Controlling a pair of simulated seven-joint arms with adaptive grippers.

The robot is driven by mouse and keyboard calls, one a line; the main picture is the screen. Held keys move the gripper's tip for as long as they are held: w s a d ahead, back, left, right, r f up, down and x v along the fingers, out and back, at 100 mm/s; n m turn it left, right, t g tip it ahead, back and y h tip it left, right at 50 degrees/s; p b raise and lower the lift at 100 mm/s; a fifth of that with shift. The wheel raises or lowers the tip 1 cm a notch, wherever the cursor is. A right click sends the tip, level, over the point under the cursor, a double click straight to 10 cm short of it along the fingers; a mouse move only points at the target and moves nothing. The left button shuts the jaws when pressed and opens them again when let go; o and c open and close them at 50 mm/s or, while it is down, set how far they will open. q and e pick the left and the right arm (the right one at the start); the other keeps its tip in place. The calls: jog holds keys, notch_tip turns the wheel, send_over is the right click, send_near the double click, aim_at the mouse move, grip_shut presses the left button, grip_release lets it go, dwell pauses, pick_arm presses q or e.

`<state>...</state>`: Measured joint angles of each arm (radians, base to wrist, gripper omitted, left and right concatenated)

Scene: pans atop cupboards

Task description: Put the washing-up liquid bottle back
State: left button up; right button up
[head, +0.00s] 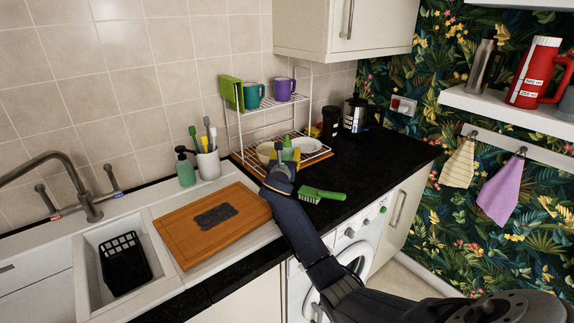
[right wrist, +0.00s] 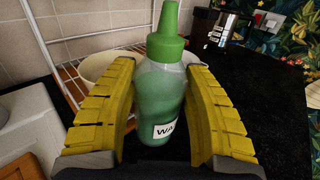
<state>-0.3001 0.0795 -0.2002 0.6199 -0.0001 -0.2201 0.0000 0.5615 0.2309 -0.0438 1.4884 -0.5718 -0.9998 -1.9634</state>
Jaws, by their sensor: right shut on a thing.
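The washing-up liquid bottle (right wrist: 160,100) is translucent green with a green nozzle cap and a partly visible white label. In the right wrist view it is upright between the yellow ribbed fingers of my right gripper (right wrist: 163,68), which is shut on it. In the head view the bottle (head: 289,152) shows just beyond my right gripper (head: 282,171), in front of the white wire rack (head: 268,135). My gripper hides its lower part there. I cannot tell whether its base touches the black worktop. My left gripper is not in view.
Bowls and a plate (head: 306,146) sit on the rack's lower level, mugs (head: 284,89) on top. A green brush (head: 321,194) lies right of my gripper. A pump bottle (head: 185,170), brush pot (head: 208,164) and wooden board (head: 212,222) are left.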

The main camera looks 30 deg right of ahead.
jog(key=shift+f, duration=2.1)
jog(key=shift+f, duration=0.1)
jog(key=o, duration=1.5)
jog(key=v, duration=1.2)
